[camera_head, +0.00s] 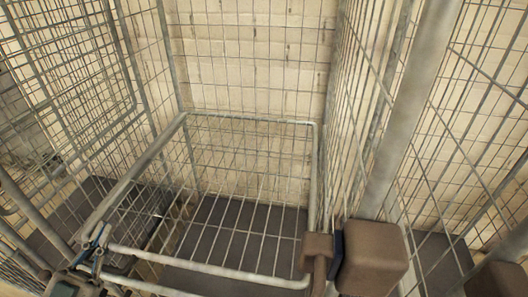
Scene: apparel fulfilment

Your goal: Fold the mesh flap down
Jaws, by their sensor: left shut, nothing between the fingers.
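The mesh flap (252,119) is a grey tubular frame in the middle of the head view, with thin wires across a dark floor panel behind it. Its near bar (210,267) runs across the lower part, and a left tube (140,172) slopes down to the lower left. I cannot tell its exact tilt. My left gripper (97,246) is at the lower left, by the frame's near left corner. It is shut with nothing between its fingers; I cannot tell whether it touches the tube. My right gripper is not in view.
Tall mesh walls of the cage stand at the left (75,65) and right (358,110), with a thick post (410,100) at the right. Brown blocks (374,259) sit at the lower right. A pale block wall (262,70) is behind. The space above the dark floor looks empty.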

